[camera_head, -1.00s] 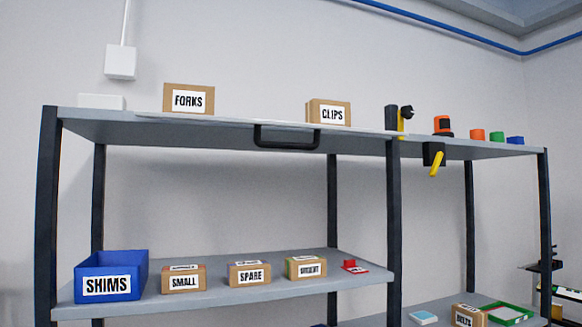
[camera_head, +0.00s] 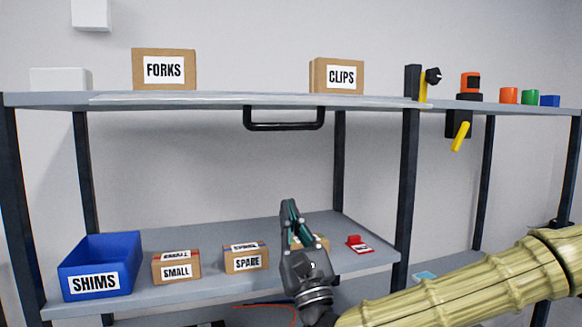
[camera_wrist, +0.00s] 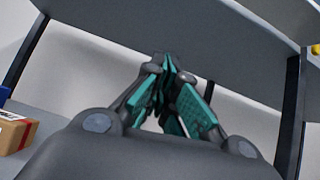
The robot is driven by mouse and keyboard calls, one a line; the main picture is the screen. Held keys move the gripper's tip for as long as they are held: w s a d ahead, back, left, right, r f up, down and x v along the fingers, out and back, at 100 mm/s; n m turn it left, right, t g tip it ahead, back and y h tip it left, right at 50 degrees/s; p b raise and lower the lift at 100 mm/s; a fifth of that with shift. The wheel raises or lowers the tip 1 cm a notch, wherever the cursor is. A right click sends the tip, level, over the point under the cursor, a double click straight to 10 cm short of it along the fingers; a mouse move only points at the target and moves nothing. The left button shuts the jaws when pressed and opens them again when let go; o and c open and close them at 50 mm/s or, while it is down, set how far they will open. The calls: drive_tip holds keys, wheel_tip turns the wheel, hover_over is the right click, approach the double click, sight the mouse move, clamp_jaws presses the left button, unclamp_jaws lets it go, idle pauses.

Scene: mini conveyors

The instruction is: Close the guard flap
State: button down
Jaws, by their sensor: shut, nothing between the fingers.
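The guard flap looks like a thin pale panel (camera_head: 200,99) along the front of the top shelf, seen almost edge-on, so it appears raised and near level. A black bar handle (camera_head: 284,125) hangs under its front edge. My gripper (camera_head: 289,206) points up below the handle, apart from it, in front of the lower shelf. Its teal-padded fingers are together and empty. In the wrist view the fingertips (camera_wrist: 168,62) meet under a broad grey surface; the handle cannot be made out there.
A blue SHIMS bin (camera_head: 100,262), the SMALL box (camera_head: 176,266) and SPARE box (camera_head: 246,258) stand on the lower shelf (camera_head: 210,283). My gripper hides most of another box. A dark post (camera_head: 408,190) stands right of the handle. Space between the shelves is open.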

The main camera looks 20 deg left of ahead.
wheel_tip(320, 180, up, 13)
drive_tip(key=w+a+m+t+p, duration=0.1)
drive_tip(key=w+p, duration=0.1)
drive_tip(key=p, duration=0.5)
drive_tip(key=shift+w+r+m, duration=0.2)
drive_tip(key=shift+m, duration=0.1)
drive_tip(key=shift+d+h+p, duration=0.15)
drive_tip(key=shift+h+p, duration=0.15)
drive_tip(key=shift+r, duration=0.1)
